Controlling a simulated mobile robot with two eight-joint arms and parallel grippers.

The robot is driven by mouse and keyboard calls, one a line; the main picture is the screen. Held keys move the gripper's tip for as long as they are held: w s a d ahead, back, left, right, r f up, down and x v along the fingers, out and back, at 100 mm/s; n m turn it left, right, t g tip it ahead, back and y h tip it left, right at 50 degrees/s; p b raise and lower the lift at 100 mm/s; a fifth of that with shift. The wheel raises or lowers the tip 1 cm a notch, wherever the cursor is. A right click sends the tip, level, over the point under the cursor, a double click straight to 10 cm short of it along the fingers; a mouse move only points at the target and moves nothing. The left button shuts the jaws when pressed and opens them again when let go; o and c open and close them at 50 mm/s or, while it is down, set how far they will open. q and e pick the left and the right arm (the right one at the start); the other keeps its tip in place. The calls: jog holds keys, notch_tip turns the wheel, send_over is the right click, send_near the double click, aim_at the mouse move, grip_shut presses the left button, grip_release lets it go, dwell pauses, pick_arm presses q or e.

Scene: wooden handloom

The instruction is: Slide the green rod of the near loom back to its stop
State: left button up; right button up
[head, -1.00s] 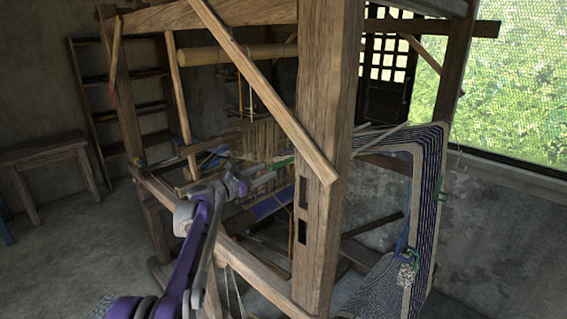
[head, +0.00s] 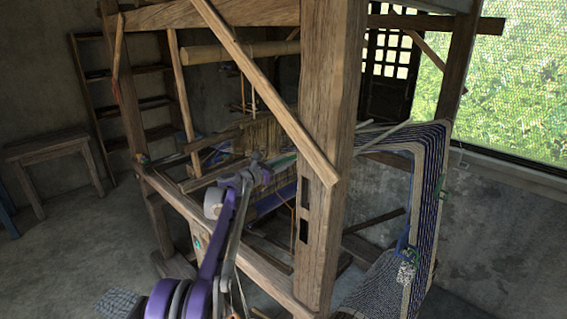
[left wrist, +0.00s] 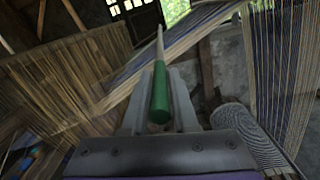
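The green rod shows in the left wrist view (left wrist: 160,95), its green end toward me and its paler shaft running up and away past the warp threads. In the head view its green part (head: 285,160) shows just behind the slanting brace of the loom. My left gripper (left wrist: 161,90) has a finger on each side of the green end, close against it, and looks shut on it. In the head view the left gripper (head: 262,167) is inside the loom frame, partly hidden by the threads and beams. My right gripper is not in view.
The thick front post (head: 328,120) and slanting brace (head: 270,95) stand close right of my left arm. The lower side beam (head: 230,245) runs beneath it. Striped cloth (head: 428,190) hangs at the right. A stool (head: 48,150) and ladder-like rack (head: 90,80) stand at the left.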

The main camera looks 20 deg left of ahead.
pick_arm(q)
grip_shut()
dwell(1.1)
